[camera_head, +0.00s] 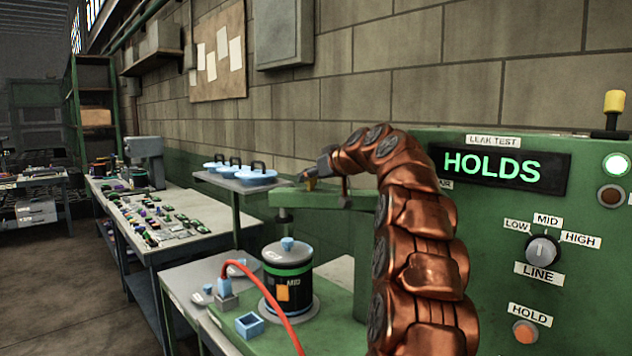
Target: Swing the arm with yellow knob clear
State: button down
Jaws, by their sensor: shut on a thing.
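A green arm (345,200) reaches left from the test cabinet, above a black canister (287,287) marked MID. A short post hangs from its left end, over the blue stud (288,243) on the canister's grey lid. My gripper (308,177) is at the top of the green arm's left part, at the far end of my copper-coloured arm. It is shut on a small knob there; only a bit of orange-yellow shows at the fingertips. My own arm hides where the green arm meets the cabinet.
The green cabinet (590,265) shows HOLDS on its display (500,167). A yellow-topped post (614,102) stands on its right. A red hose (270,285) curves in front of the canister. Blue-lidded items (256,177) sit on a raised shelf behind. A parts bench (165,225) stands left.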

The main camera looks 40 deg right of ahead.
jog(key=shift+s+a, duration=0.1)
jog(key=c, duration=0.7)
grip_release()
jog(key=shift+c, duration=0.2)
jog(key=v, duration=1.2)
